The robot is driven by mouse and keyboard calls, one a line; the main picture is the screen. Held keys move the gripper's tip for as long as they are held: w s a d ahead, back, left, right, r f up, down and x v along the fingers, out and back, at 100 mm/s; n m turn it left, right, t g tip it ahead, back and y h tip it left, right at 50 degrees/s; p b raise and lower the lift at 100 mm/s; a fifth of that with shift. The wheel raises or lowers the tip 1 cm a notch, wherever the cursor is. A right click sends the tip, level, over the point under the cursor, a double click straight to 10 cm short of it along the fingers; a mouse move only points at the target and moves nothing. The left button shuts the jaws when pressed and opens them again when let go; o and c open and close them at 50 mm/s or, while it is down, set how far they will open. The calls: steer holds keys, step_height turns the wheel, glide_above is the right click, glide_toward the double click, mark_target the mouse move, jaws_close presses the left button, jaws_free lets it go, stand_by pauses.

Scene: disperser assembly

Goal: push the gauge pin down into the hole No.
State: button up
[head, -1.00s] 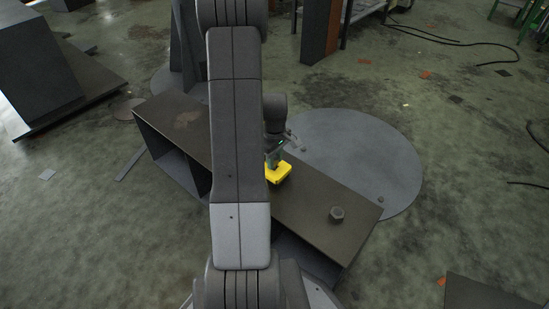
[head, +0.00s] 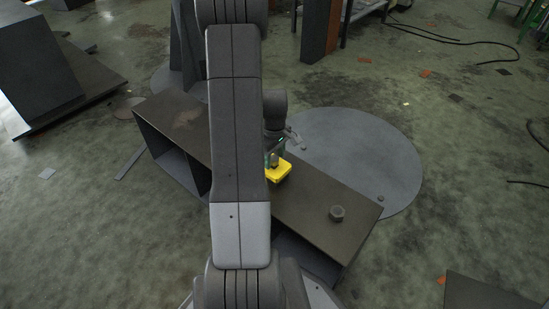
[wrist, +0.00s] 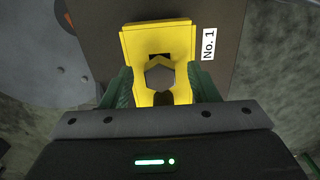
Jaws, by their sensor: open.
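The yellow gauge block (head: 280,173) sits on the dark table top, right of my arm in the head view. In the wrist view the yellow block (wrist: 157,38) fills the upper middle. The grey gauge pin (wrist: 158,74) shows there as a six-sided head at the block's dark opening. How deep it sits, I cannot tell. My gripper (wrist: 161,82) is open, its green fingers on either side of the pin with gaps visible. In the head view my gripper (head: 273,151) is at the block's back left edge, partly hidden by my arm.
A white "No. 1" label (wrist: 209,45) lies on the table top (head: 314,198), right of the block in the wrist view. A round grey plate (head: 360,160) lies behind the table.

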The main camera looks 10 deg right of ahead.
step_height(320, 180, up, 12)
steer(key=p, duration=0.4)
steer(key=shift+r, duration=0.15)
step_height(320, 180, down, 14)
steer(key=b, duration=0.5)
steer(key=shift+r, duration=0.15)
steer(key=shift+r+p, duration=0.3)
steer(key=shift+r, duration=0.15)
